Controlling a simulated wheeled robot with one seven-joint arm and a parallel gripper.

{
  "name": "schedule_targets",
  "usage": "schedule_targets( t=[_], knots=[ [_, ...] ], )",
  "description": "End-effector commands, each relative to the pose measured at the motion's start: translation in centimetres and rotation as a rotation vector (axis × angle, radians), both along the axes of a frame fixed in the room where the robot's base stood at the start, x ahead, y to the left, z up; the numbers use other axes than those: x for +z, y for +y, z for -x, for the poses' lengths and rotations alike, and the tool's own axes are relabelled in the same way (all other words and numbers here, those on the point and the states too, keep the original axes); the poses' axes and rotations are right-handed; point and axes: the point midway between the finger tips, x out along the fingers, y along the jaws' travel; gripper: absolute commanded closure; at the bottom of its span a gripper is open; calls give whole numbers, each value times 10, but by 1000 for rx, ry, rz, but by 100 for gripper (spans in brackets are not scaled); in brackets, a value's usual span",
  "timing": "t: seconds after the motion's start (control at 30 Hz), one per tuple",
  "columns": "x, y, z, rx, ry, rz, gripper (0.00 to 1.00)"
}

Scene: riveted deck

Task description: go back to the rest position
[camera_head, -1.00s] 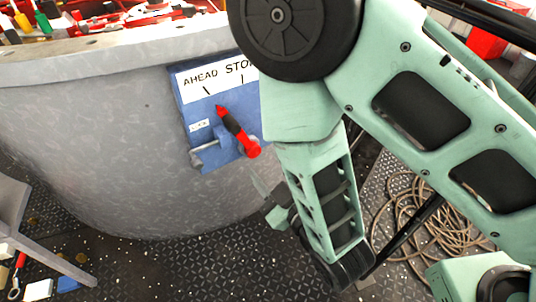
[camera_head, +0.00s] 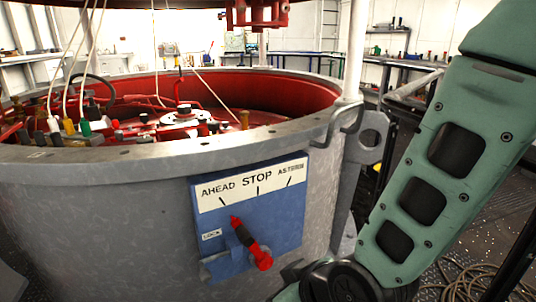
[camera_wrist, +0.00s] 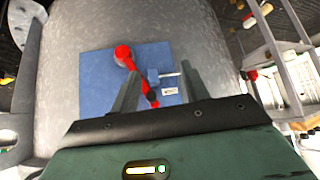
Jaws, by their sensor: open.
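My gripper (camera_wrist: 160,84) is open and empty in the wrist view, its two fingers pointing at the blue panel (camera_wrist: 85,68). A red-and-black lever (camera_wrist: 125,57) crosses the gap between the fingers in that picture; I see no grip on it. In the head view the blue panel (camera_head: 290,232) is on the grey drum's side, with a white strip (camera_head: 250,186) reading AHEAD, STOP, ASTERN. The lever (camera_head: 246,243) is tilted, its upper red tip towards the AHEAD mark. My forearm comes down at the right, and the fingers are mostly hidden low in the picture.
The grey drum (camera_head: 100,215) has a wide rim and a red inside holding several tools. A metal lug (camera_head: 370,140) and a pale post stand at its right. Coiled rope (camera_head: 475,282) lies on the deck at lower right. A railing (camera_wrist: 275,45) shows in the wrist view.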

Motion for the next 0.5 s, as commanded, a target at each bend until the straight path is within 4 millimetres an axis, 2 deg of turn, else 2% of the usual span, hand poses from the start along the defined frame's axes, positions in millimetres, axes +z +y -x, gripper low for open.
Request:
schedule_targets(
  t=[0.03,0.2,0.5],
  knots=[
    [10,-6,7,3,50,17,54],
    [32,-36,41,14,234,122,54],
    [66,-94,91,-15,444,325,54]
  ],
)
